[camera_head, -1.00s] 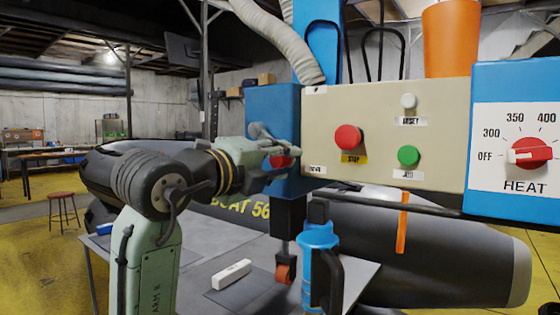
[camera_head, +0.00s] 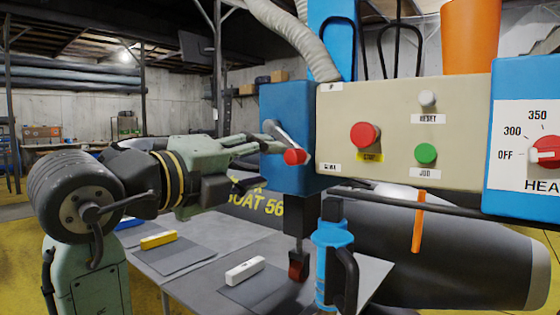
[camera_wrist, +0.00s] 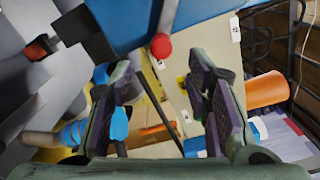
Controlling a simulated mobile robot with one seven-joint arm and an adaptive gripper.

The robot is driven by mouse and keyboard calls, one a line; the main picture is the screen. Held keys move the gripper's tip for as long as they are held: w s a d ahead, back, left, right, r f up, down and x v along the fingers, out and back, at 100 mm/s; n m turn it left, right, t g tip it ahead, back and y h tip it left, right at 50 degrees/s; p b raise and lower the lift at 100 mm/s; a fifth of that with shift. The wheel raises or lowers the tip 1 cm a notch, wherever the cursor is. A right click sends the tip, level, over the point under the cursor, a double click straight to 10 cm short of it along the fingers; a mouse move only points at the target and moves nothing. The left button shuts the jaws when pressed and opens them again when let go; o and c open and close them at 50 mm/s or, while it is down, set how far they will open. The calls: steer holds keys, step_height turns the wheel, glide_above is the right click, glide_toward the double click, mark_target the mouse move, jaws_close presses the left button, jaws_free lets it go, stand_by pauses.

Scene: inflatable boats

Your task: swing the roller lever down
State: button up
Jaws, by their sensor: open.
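The roller lever is a metal rod with a red knob (camera_head: 295,157) on the side of a blue box (camera_head: 288,105). The rod slants from its upper left end down to the knob at lower right. My gripper (camera_head: 262,160) is open just left of the knob, its upper finger reaching over the box side close to the rod. In the wrist view the red knob (camera_wrist: 161,46) sits beyond and between the open fingers (camera_wrist: 163,78), with no grip on it. Whether a finger touches the lever is unclear.
A beige panel (camera_head: 390,110) right of the box carries a red stop button (camera_head: 365,135), a green button (camera_head: 426,154) and a white reset button (camera_head: 428,98).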

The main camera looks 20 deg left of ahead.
steer(key=shift+v, duration=1.4)
